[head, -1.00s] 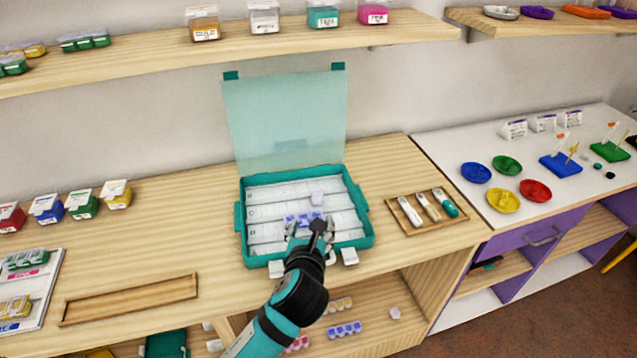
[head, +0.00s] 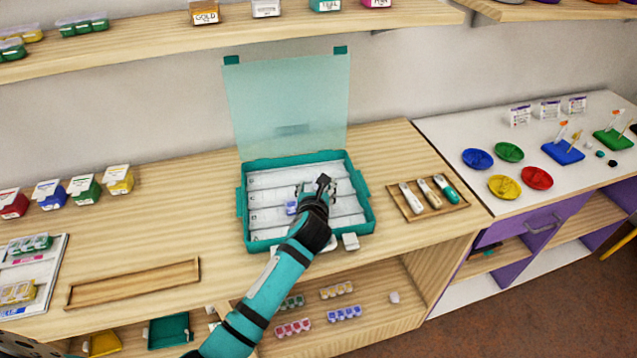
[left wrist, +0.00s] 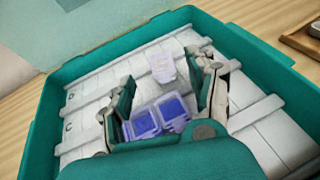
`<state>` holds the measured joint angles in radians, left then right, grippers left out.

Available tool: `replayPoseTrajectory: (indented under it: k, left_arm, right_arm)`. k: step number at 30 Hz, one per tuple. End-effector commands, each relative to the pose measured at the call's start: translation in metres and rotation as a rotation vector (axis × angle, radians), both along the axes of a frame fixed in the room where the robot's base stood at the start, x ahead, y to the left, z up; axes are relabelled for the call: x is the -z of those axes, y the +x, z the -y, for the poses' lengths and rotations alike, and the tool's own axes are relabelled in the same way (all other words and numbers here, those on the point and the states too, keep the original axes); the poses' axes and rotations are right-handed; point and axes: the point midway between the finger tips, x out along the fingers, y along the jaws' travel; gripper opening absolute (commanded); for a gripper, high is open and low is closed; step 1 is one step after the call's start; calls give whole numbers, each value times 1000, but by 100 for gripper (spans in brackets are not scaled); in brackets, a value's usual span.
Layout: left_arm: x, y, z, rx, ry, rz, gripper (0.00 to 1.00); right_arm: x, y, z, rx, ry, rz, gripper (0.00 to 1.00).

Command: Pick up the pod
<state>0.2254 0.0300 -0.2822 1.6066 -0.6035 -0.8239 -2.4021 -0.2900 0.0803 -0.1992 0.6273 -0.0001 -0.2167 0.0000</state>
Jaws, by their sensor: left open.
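An open teal case (head: 369,216) stands on the wooden counter, with white lettered rows inside. My left gripper (head: 318,187) is over its inside, jaws open and empty. In the left wrist view the fingers of the left gripper (left wrist: 165,82) stand apart on either side. A small clear, whitish pod (left wrist: 162,66) lies between and just beyond the fingertips. A blue-purple pod piece (left wrist: 158,117) with square compartments sits nearer the palm, partly hidden by the gripper. In the head view the blue-purple piece (head: 291,208) shows just left of the gripper; the whitish pod is hidden there.
The case's translucent lid (head: 287,105) stands up at the back. A wooden tray (head: 428,198) with several pen-like tools is to the right. An empty wooden tray (head: 133,283) is at the front left. Coloured bead boxes stand at the far left.

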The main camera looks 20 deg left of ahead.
Motion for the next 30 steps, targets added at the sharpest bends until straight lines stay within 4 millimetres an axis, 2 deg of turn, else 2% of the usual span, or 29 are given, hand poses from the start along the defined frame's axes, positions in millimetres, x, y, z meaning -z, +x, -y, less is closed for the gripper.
replayPoseTrajectory:
  k: [9,18,27,30]
  left_arm:
    - [17,35,-6,1,-1,-1,58]
    - [19,38,-7,1,-1,-1,56]
    - [19,38,-6,1,0,-1,17]
    - [19,38,-6,1,0,-1,8]
  right_arm:
    - [0,-14,1,-1,-2,-22,40]
    - [0,-16,1,-1,-2,-25,40]
    - [0,-15,0,-1,-2,-23,40]
    - [0,-14,0,-1,-2,-22,40]
